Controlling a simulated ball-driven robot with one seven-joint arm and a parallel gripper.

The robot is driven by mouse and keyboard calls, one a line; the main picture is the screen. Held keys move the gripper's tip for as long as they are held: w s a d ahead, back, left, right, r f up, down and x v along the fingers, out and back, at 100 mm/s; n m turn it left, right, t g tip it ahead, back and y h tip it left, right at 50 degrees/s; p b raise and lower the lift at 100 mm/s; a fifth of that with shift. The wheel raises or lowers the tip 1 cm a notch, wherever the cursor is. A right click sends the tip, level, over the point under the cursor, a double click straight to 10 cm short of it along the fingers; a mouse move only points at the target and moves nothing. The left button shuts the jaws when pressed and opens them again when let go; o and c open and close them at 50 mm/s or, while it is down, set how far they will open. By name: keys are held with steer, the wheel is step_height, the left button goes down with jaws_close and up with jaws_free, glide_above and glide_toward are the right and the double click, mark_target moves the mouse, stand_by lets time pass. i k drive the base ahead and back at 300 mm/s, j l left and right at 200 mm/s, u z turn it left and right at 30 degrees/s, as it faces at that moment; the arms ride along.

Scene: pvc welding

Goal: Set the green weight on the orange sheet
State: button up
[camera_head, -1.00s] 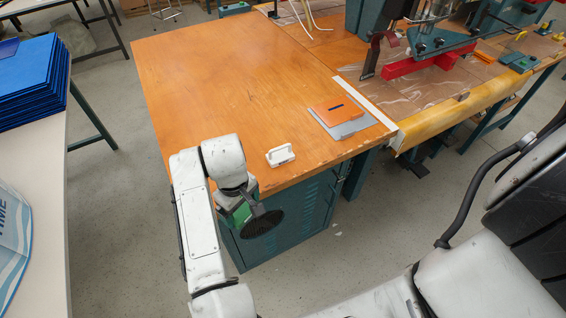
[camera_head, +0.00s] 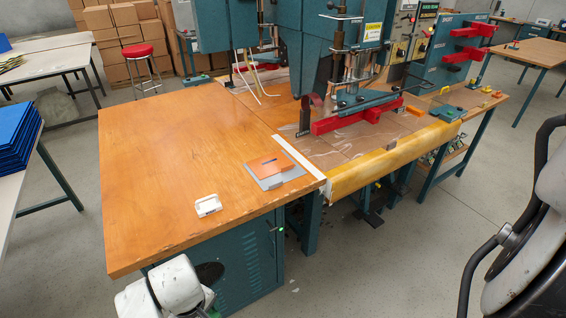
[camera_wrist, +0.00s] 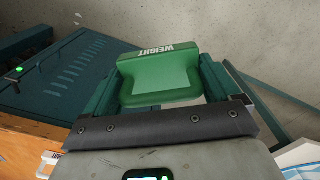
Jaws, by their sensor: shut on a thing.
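The green weight (camera_wrist: 158,80), marked WEIGHT, is between the two fingers of my gripper (camera_wrist: 160,72) in the wrist view. My gripper is shut on it. In the head view my arm is at the bottom left, beside the table's near edge; the gripper is almost wholly cut off by the frame's bottom. The orange sheet (camera_head: 262,160) lies flat on a larger grey sheet (camera_head: 291,171) near the right edge of the wooden table (camera_head: 180,150). The orange sheet has a short dark mark and nothing green on it. The held weight is away from the sheet.
A white handled block (camera_head: 208,206) stands on the table, left of and nearer than the sheets. A white strip (camera_head: 301,157) runs just right of them. The machine's red bar (camera_head: 350,119) is behind right. The table's left and middle are clear.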

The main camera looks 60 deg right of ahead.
mark_target(271, 164)
steer(key=z, duration=1.25)
steer(key=j+z, duration=0.25)
steer(key=j, duration=0.55)
steer(key=j+z, duration=0.25)
steer(key=j, duration=0.55)
